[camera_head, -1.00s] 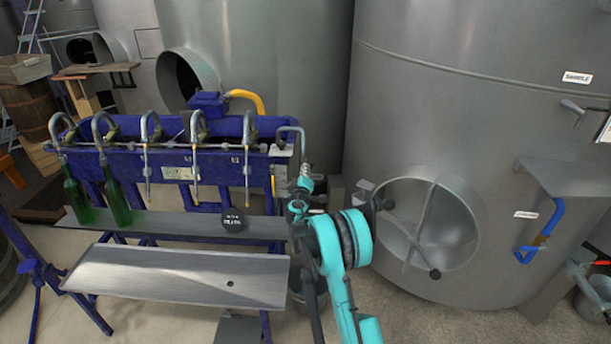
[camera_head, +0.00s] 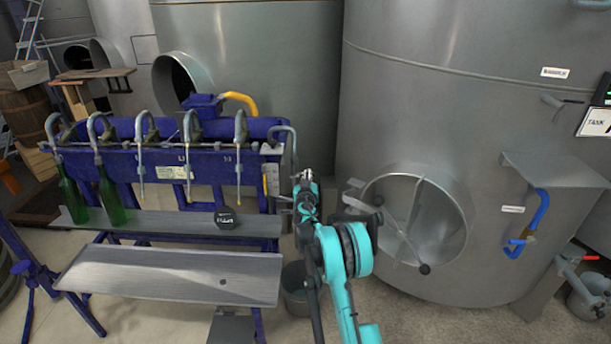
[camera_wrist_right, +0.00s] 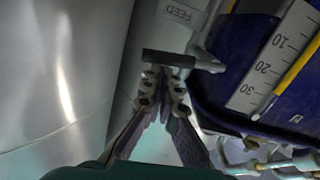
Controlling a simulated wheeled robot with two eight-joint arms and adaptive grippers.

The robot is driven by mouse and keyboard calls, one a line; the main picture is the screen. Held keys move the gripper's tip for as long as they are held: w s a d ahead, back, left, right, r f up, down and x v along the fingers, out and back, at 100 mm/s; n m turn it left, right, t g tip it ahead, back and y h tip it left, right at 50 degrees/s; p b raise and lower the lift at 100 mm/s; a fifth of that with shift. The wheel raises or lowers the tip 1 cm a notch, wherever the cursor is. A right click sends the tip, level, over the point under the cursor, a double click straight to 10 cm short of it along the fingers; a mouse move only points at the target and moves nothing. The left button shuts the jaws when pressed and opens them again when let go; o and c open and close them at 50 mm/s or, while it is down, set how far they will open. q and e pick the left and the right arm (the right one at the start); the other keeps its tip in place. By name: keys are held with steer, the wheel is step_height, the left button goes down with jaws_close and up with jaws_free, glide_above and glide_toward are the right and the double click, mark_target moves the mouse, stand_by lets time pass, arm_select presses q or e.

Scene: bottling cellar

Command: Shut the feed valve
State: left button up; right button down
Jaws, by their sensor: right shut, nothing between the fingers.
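In the right wrist view a dark flat bar, apparently the feed valve's lever (camera_wrist_right: 168,58), lies crosswise just beyond my fingertips. A white FEED label (camera_wrist_right: 181,12) is above it. My right gripper (camera_wrist_right: 163,76) is shut and empty, its tips at or very near the bar; I cannot tell if they touch. In the head view my right gripper (camera_head: 306,177) is at the right end of the blue bottle filler (camera_head: 215,163), by the bent grey pipe (camera_head: 289,137). My arm and gripper hide the valve there. My left gripper is out of view.
A large steel tank (camera_head: 450,110) with a round hatch (camera_head: 415,218) stands close on the right. Two green bottles (camera_head: 111,203) stand at the filler's left, and a dark round object (camera_head: 226,218) sits on its shelf. A grey bucket (camera_head: 297,290) is on the floor below.

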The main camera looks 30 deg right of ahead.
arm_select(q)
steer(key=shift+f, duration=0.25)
arm_select(e)
steer(key=shift+d+f, duration=0.2)
steer(key=shift+f, duration=0.25)
steer(key=shift+s+f, duration=0.1)
